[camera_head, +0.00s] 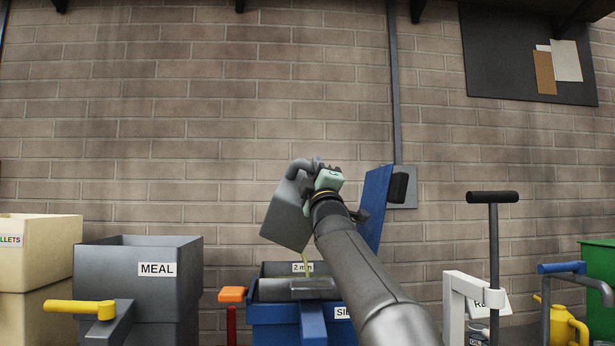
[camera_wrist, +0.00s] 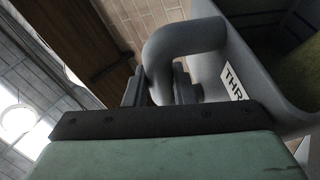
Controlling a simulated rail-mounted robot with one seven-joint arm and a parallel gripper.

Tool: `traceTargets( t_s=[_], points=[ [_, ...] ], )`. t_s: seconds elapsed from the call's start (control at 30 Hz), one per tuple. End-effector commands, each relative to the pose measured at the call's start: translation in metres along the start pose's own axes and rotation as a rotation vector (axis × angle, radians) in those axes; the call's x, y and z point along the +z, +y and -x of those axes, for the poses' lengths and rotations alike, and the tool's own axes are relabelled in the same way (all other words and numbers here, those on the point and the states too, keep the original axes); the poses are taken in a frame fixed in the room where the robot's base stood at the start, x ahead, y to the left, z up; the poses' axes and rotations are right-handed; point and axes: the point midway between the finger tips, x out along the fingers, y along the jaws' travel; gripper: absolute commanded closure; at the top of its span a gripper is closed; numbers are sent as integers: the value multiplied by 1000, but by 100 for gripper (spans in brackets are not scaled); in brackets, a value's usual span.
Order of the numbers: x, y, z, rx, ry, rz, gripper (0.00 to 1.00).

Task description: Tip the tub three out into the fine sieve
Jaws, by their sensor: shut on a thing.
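The grey tub three (camera_head: 287,216) hangs tilted above the sieve in the head view. In the wrist view its wall (camera_wrist: 212,75) bears a label of which "THR" can be read. My gripper (camera_head: 318,168) is shut on the tub's thick curved handle, which shows between the fingers (camera_wrist: 160,88) in the wrist view. A thin yellowish stream (camera_head: 308,262) falls from the tub's lower edge. The sieve (camera_head: 276,313) is a blue box with a dark inside, a "2 mm" label and a partly hidden front label. Greenish-yellow material (camera_wrist: 298,70) shows inside the tub.
A grey MEAL bin (camera_head: 140,268) with a yellow-handled part (camera_head: 80,306) and a cream pellets bin (camera_head: 38,255) stand left. A raised blue panel (camera_head: 375,205) is behind my arm. A black T-handle (camera_head: 493,197), white stand (camera_head: 465,290) and yellow can (camera_head: 563,325) stand right.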

Motion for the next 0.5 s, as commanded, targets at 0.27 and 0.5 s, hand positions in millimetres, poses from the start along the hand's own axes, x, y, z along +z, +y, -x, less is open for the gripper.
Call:
traceTargets(
  t_s=[0.27,0.5],
  points=[
    [16,4,6,30,-47,-66,100],
    [30,6,9,50,-91,-122,100]
  ],
)
